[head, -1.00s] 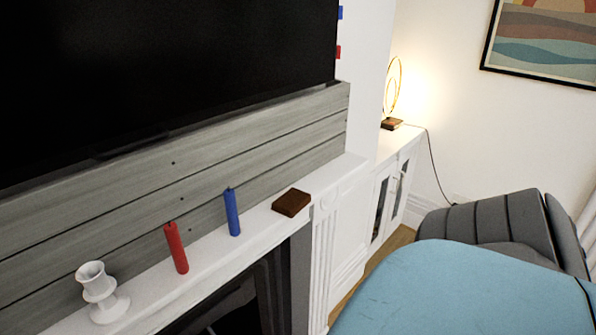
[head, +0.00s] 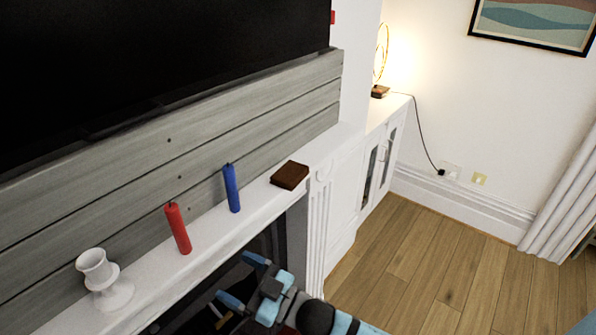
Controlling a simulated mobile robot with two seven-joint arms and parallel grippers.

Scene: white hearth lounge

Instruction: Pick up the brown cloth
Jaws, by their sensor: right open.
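The brown cloth (head: 290,175) looks like a small, flat, dark brown square. It lies on the white mantel shelf near its right end, to the right of the blue candle. My right gripper (head: 243,279) comes in from the bottom of the head view. Its blue-tipped fingers are apart, with nothing seen between them. In the picture it is below the cloth and a little to the left, in front of the fireplace opening, and not touching the cloth. My left gripper is not in view.
On the mantel shelf (head: 336,138) stand a blue candle (head: 231,188), a red candle (head: 178,229) and a white candle holder (head: 104,280). A dark television (head: 150,60) hangs above. A lit lamp (head: 380,90) stands on a white cabinet. Wooden floor (head: 440,260) is clear at right.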

